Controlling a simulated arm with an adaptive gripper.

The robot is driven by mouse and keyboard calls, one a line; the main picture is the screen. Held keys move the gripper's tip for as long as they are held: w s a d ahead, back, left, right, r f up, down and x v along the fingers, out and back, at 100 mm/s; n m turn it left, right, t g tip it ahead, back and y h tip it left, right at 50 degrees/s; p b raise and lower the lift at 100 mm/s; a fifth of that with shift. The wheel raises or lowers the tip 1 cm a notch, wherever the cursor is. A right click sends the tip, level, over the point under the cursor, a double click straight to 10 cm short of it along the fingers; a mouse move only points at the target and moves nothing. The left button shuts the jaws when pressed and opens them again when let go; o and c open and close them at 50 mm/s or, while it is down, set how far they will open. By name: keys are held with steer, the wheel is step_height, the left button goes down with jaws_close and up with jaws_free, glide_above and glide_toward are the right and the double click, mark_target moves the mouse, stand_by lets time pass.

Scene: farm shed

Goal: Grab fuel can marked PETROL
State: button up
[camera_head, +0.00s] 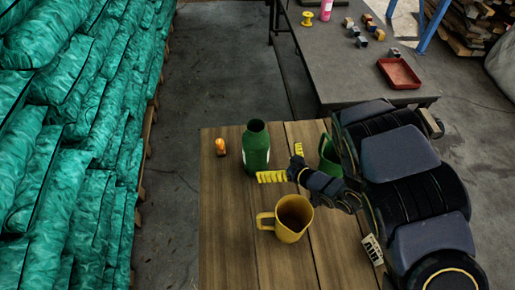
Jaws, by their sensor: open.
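I cannot read the word PETROL on anything here. A green bottle-like can (256,141) with an open neck and a pale patch low on its side stands upright on the wooden table. A second green container (328,150) stands further right, partly hidden by my arm. A yellow jug (284,231) with a handle on its left stands in front of them. My gripper (279,162) has yellow fingers spread apart, just right of the green can. One finger overlaps the can's lower right edge in the picture; I cannot tell whether they touch. Nothing shows held between the fingers.
A small orange object (220,147) lies left on the wooden table (225,235). A white marked card (372,250) is beside my arm. A grey table (345,75) behind carries a red tray (399,73) and several small blocks. Green sacks (75,110) are stacked at left.

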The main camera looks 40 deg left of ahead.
mark_target(256, 147)
steer(key=shift+s+a+f, duration=0.25)
steer(key=shift+s+a, duration=0.05)
steer(key=shift+a, duration=0.05)
steer(key=x, duration=0.7)
steer(key=shift+w+a+r, duration=0.2)
steer(key=shift+w+a, duration=0.05)
steer(key=shift+w, duration=0.05)
steer(key=c, duration=1.1)
steer(key=shift+o, duration=0.2)
